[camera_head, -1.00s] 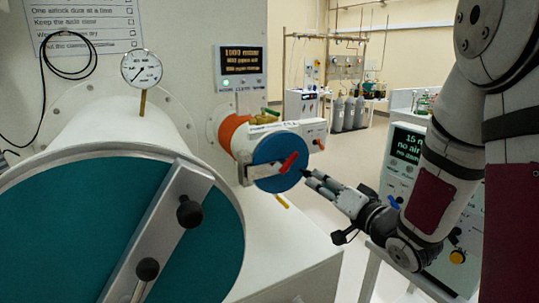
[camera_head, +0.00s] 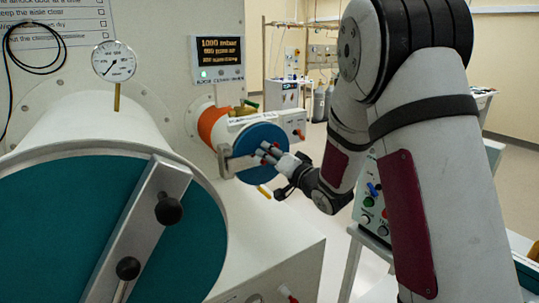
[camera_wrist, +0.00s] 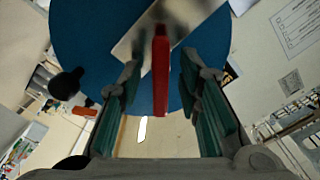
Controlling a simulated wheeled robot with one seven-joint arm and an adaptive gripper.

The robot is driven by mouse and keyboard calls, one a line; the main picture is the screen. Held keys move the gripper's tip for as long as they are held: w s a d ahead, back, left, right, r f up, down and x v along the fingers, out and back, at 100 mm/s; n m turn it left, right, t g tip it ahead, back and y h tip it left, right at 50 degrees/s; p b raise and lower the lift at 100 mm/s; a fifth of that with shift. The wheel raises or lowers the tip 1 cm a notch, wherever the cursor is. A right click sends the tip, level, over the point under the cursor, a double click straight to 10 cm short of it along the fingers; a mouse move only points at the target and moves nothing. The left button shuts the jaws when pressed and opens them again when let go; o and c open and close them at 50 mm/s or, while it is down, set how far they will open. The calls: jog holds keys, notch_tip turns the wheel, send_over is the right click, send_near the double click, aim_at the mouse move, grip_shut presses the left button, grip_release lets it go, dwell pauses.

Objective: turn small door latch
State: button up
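The small door is a blue disc (camera_head: 262,133) at the end of the small white chamber right of centre in the head view. It fills the upper wrist view (camera_wrist: 80,35). Its red latch handle (camera_wrist: 161,72) points towards the wrist camera, in front of a pale metal bar (camera_wrist: 185,15). My gripper (camera_head: 270,153) is at the door face. In the wrist view my gripper (camera_wrist: 158,85) is open, one finger on each side of the red handle, with a visible gap to both. In the head view the fingers partly hide the handle.
A large teal door (camera_head: 70,215) with a metal bar and black knobs (camera_head: 168,209) fills the left foreground. A gauge (camera_head: 114,62) and a lit display (camera_head: 217,50) are behind. A black knob (camera_wrist: 67,83) is beside the small door. A panel with buttons (camera_head: 370,207) stands at right.

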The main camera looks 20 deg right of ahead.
jog(key=shift+w+a, duration=0.15)
jog(key=shift+w, duration=0.15)
grip_shut()
